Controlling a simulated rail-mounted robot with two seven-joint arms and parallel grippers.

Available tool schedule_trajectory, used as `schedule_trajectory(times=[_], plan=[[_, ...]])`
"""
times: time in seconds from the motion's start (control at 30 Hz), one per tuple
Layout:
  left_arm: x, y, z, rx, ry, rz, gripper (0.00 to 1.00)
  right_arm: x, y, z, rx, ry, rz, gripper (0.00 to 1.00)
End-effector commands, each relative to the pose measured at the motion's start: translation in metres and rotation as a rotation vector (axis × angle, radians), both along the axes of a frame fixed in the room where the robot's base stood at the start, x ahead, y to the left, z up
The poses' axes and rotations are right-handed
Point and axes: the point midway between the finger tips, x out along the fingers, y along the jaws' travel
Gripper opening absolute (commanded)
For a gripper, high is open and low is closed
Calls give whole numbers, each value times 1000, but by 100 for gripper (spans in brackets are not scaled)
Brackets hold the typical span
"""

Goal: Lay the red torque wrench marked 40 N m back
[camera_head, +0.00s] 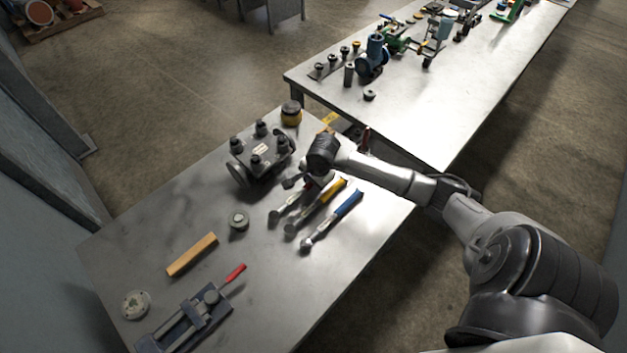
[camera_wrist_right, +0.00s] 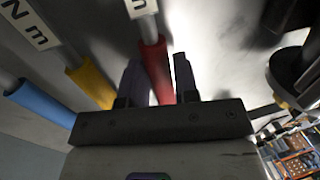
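The red torque wrench shows in the right wrist view as a red handle (camera_wrist_right: 155,65) with a white label beyond it. In the head view its handle is mostly hidden under my right gripper (camera_head: 309,181). My right gripper (camera_wrist_right: 160,75) has its two fingers close on either side of the red handle and looks shut on it. I cannot tell whether the wrench touches the table. A yellow-handled wrench (camera_head: 331,191) and a blue-handled wrench (camera_head: 347,206) lie side by side to its right. The marked values are not readable. My left gripper is not in view.
A bolted valve body (camera_head: 262,158) stands just left of the gripper. A wooden bar (camera_head: 192,254), a round metal part (camera_head: 238,220) and a vise (camera_head: 190,318) lie on the near table (camera_head: 130,245). A second table (camera_head: 440,110) stands beyond.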

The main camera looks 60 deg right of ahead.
Motion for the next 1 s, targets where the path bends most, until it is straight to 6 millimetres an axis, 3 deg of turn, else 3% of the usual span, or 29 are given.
schedule_trajectory(times=[0.23,0.57,1.0], plan=[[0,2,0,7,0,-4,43,0,0,0,0,0,0,52],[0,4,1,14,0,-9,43,-1,0,5,-1,1,1,52],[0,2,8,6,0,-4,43,-17,1,82,-5,-1,3,52]])
